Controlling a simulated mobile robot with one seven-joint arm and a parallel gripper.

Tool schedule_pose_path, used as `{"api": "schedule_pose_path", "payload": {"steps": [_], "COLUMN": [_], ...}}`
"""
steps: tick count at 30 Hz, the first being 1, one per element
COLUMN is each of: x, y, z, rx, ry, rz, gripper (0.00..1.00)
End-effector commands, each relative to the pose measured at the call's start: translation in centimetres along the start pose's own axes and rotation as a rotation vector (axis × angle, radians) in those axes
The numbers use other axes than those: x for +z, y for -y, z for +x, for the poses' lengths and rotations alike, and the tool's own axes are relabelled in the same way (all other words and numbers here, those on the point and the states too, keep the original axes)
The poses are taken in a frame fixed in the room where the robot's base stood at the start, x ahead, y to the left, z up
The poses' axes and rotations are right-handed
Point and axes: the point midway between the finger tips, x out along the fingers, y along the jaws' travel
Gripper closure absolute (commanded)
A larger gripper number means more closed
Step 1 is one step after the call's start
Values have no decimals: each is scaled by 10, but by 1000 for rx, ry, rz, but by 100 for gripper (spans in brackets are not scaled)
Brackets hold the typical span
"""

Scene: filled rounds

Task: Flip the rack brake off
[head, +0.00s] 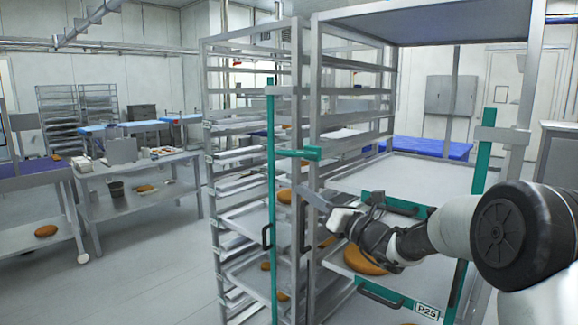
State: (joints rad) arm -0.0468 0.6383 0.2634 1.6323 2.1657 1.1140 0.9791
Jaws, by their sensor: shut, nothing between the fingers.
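A tall metal rack (208,120) with several tray levels stands in the middle of the head view. A green upright bar (271,210) runs down its front, with a short green crosspiece (300,153) pointing right. I cannot tell whether this is the rack brake, and no other part is clearly the brake. My gripper (312,198) reaches in from the right, below the crosspiece and apart from it in the picture. It is shut and empty, pointing left in front of the rack posts. My arm hides part of the shelves behind it.
A second frame with a wide shelf (430,172) stands at right, with a green post (484,160) and a "P25" label (427,311). A brown loaf (362,260) lies below my wrist. Worktables (135,170) stand at left, with open floor (150,270) before them.

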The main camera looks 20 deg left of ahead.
Motion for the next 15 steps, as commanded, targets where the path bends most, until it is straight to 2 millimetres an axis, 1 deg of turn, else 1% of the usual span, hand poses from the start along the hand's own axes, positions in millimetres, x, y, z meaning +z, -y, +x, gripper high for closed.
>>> {"api": "schedule_pose_path", "payload": {"steps": [1, 6, 11, 12, 13, 15], "x": [0, 0, 0, 3, 13, 22], "y": [-2, -2, -2, -2, -2, -2], "z": [10, 48, 81, 86, 86, 88], "rx": [4, 5, 4, 3, 1, 1], "ry": [0, 1, -1, 1, 2, 2], "rz": [0, 0, -1, -2, -6, -4], "gripper": [100, 100, 100, 100, 100, 100]}}
